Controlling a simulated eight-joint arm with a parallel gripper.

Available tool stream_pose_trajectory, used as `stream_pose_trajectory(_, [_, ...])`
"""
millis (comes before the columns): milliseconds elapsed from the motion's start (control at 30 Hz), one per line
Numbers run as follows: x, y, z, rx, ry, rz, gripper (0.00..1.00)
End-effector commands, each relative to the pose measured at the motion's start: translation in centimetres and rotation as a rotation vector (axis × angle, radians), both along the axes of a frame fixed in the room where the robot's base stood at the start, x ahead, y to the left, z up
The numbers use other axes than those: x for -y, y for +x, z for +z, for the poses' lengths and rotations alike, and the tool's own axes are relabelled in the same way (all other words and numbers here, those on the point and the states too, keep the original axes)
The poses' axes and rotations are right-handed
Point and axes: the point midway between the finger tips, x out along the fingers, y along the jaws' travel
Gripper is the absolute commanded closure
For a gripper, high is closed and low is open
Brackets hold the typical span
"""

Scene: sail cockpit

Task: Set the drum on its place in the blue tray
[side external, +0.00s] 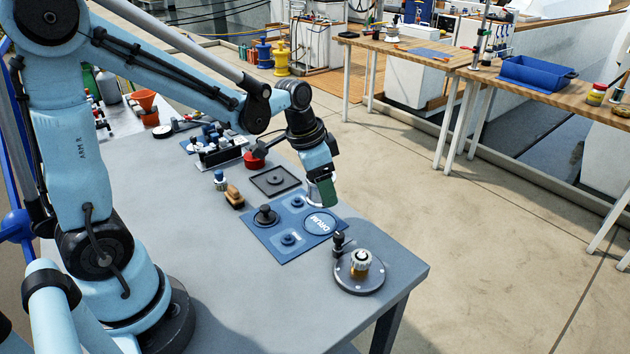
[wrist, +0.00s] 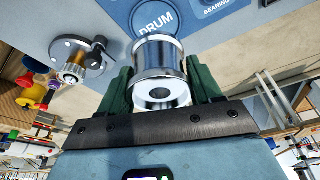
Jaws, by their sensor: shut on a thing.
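The drum (wrist: 157,62), a shiny metal cylinder with a central hole, is held between the green fingers of my gripper (wrist: 160,75) in the wrist view. In the side external view my gripper (side external: 318,190) is over the right part of the blue tray (side external: 283,255), and the drum is mostly hidden behind a finger. The round place marked DRUM (side external: 319,224) shows just below the gripper. It also shows in the wrist view (wrist: 150,18), partly covered by the drum. The drum appears above the tray; I cannot tell the exact gap.
A dark part (side external: 265,215) stands on the tray's left side. A round grey fixture with a brass-coloured piece (side external: 360,270) stands near the table's front corner. A brush (side external: 234,196), a black square plate (side external: 276,181) and a red round object (side external: 254,161) lie behind the tray.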

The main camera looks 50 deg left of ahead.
Motion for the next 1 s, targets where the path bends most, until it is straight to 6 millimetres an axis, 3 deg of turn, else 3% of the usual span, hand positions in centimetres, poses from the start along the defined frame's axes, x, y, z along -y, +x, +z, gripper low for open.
stream_pose_trajectory(533, [0.1,0.0,-4.7,0.0,0.0,-0.001,0.76])
stream_pose_trajectory(1000, [0.1,0.0,-5.4,0.0,0.0,-0.001,0.76])
